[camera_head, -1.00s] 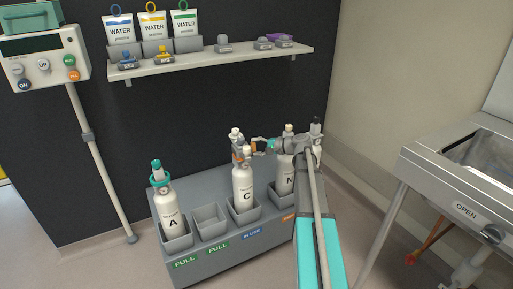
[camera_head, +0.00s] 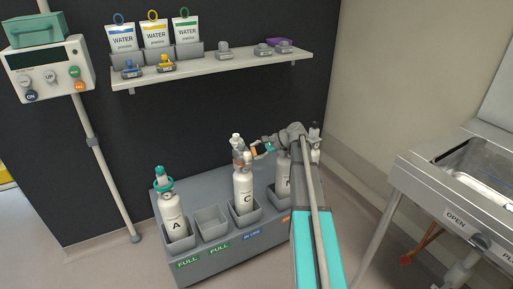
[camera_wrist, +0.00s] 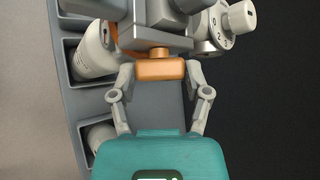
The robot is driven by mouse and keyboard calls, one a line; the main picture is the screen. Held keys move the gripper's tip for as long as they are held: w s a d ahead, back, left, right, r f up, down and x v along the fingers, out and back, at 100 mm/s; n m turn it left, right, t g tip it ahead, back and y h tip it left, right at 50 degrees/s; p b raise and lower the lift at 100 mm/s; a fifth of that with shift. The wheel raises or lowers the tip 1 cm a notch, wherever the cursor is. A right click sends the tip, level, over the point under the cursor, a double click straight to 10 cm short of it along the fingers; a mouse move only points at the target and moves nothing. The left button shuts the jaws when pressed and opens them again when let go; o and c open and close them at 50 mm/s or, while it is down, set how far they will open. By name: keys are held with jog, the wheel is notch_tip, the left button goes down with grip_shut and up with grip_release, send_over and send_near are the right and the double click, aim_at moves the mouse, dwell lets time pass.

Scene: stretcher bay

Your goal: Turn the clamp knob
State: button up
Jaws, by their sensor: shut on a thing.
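The clamp knob is an orange block on a short orange stem (camera_wrist: 161,70), in the upper middle of the wrist view. It sits on the grey clamp body (camera_wrist: 160,30) of the valve on cylinder C (camera_head: 243,190). My gripper (camera_wrist: 161,74) is shut on the knob, with one pale finger against each end. In the head view my gripper (camera_head: 255,150) reaches in from the right at the top of cylinder C, where the knob is small and partly hidden. A numbered white dial (camera_wrist: 218,35) is right of the clamp in the wrist view.
Cylinder A (camera_head: 172,215) and cylinder N (camera_head: 282,175) stand in the same grey rack (camera_head: 225,262); my arm partly covers N. One rack slot (camera_head: 210,220) is empty. A shelf (camera_head: 215,68) with water pouches hangs above. A metal sink (camera_head: 440,185) is at right.

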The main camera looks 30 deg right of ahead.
jog(key=shift+m+g+p, duration=0.5)
jog(key=shift+g, duration=0.3)
jog(key=o, duration=1.2)
jog(key=shift+c, duration=0.2)
jog(key=shift+f, duration=0.1)
